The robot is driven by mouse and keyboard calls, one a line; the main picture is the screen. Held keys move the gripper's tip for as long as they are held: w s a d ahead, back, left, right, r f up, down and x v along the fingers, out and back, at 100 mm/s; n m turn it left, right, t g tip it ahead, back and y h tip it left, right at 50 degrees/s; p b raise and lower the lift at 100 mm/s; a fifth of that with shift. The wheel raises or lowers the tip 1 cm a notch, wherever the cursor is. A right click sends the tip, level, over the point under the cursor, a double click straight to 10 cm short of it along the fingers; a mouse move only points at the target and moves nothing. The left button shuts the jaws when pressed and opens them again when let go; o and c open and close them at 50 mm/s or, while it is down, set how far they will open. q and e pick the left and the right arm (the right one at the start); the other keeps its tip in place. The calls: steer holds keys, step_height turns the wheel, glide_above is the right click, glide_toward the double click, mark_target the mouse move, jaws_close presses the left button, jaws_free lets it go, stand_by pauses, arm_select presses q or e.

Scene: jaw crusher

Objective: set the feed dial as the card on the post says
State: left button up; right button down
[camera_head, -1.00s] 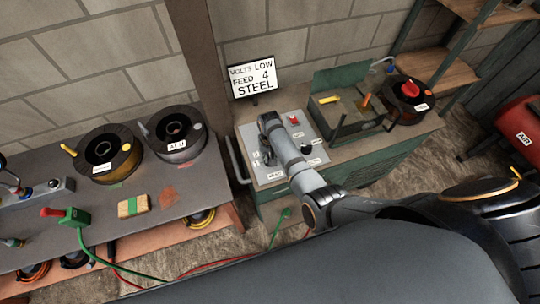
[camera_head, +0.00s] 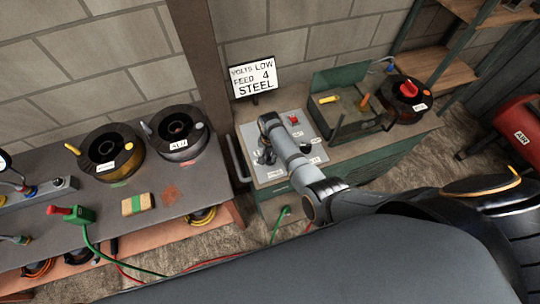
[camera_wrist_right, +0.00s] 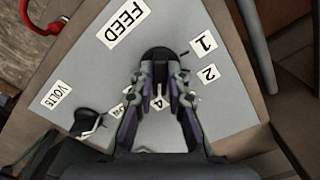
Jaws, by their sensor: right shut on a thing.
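The card (camera_head: 253,77) on the post reads VOLTS LOW, FEED 4, STEEL. The grey control panel (camera_head: 275,125) lies below it, partly covered by my right arm. My right gripper (camera_head: 265,157) points down at the panel's left part. In the right wrist view, my right gripper (camera_wrist_right: 159,80) is shut on the black feed dial (camera_wrist_right: 158,56), below the FEED label (camera_wrist_right: 123,24). Labels 1 (camera_wrist_right: 203,43) and 2 (camera_wrist_right: 209,73) are right of the dial, and a 4 (camera_wrist_right: 158,102) shows between the fingers. My left gripper is out of view.
The black volts knob (camera_wrist_right: 87,122) sits near the VOLTS label (camera_wrist_right: 57,94). A red switch (camera_head: 293,119) stands at the panel's back. A metal handle (camera_head: 236,160) borders the panel's left side. An open green compartment (camera_head: 340,122) and a black spool (camera_head: 408,102) are to the right.

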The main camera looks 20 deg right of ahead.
mark_target(270, 157)
steer(key=c, duration=1.3)
jaws_free()
step_height(270, 157, up, 12)
steer(key=shift+f, duration=0.1)
